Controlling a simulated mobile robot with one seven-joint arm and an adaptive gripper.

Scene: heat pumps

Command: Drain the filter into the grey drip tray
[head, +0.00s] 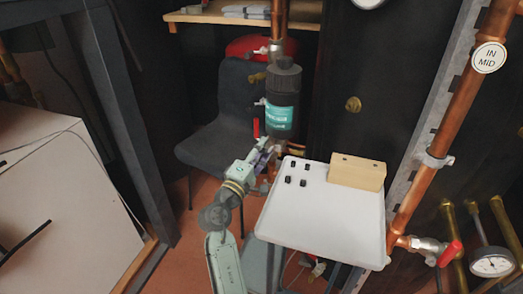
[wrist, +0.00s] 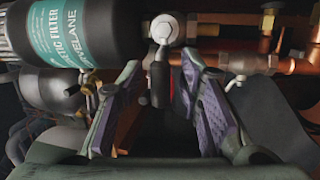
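The filter (head: 281,112) is a black upright cylinder with a teal label on the copper pipe in the head view. In the wrist view the filter (wrist: 85,35) lies across the upper left. My gripper (head: 266,158) is just below the filter. In the wrist view my gripper (wrist: 160,72) is open. Its two purple-padded fingers stand either side of a small valve with a dark stem (wrist: 158,82); I cannot tell if they touch it. I cannot make out a separate grey drip tray; a pale grey tray-like top (head: 320,218) stands right of my gripper.
A wooden block (head: 357,172) and several small black pieces lie on the pale top. A dark chair (head: 220,140) stands behind my arm. A copper pipe with a red-handled valve (head: 449,254) is at right, and a white casing (head: 60,210) at left.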

